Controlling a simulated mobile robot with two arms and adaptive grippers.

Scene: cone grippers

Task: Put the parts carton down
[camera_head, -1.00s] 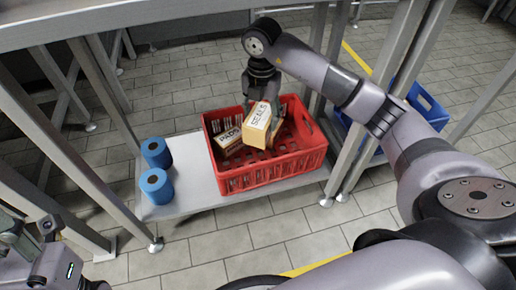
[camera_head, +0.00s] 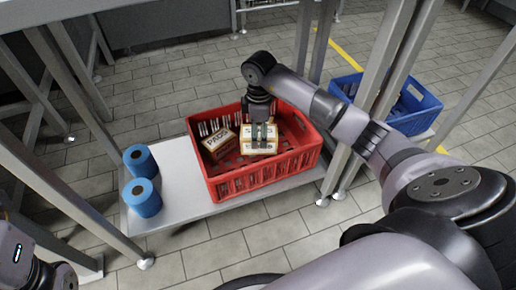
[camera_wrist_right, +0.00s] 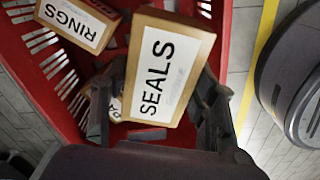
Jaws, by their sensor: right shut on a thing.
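The SEALS carton (camera_head: 259,146) is tan with a white label. It is between the fingers of my right gripper (camera_head: 262,130), which is shut on it. The carton also shows in the right wrist view (camera_wrist_right: 165,75), with a finger on each side. It is inside the red crate (camera_head: 262,182), below the rim and roughly level. I cannot tell whether it touches the crate floor. Another labelled carton (camera_head: 220,143) sits in the crate just left of it. My left gripper is out of view; only part of my left arm shows at lower left.
The crate stands on a pale low shelf (camera_head: 178,205). Two blue rolls (camera_head: 141,160) stand on the shelf left of the crate. A RINGS carton (camera_wrist_right: 80,22) shows in the wrist view. A blue crate (camera_head: 412,112) is at right, behind metal posts.

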